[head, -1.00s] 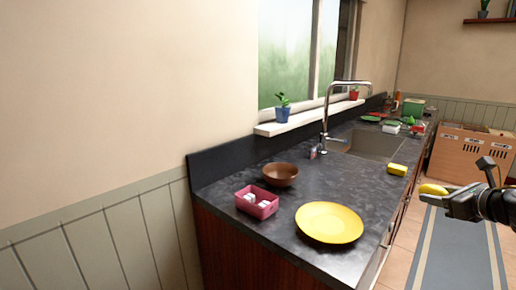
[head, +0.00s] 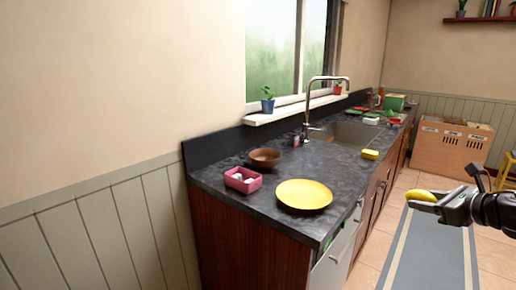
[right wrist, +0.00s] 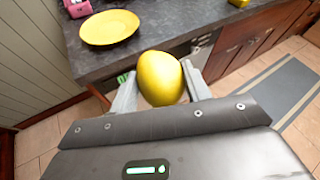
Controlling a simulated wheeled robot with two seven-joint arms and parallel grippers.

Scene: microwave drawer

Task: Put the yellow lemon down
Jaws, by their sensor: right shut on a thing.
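The yellow lemon (head: 421,195) is held between the fingers of my right gripper (head: 430,204), at the right of the head view. In the right wrist view the lemon (right wrist: 161,78) sits between the two fingertips, with the counter behind it. The gripper is shut on it, out in the open to the right of the counter, over the floor and mat. The dark counter (head: 235,178) carries a yellow plate (head: 304,195) near its front end; the plate also shows in the right wrist view (right wrist: 109,27). My left gripper is not in view.
A pink box (head: 243,180) with white things in it and a brown bowl (head: 264,157) stand beside the plate. A yellow sponge (head: 370,154) lies by the sink (head: 352,133). A tall tap (head: 309,105) rises there. Bare counter lies between plate and sponge.

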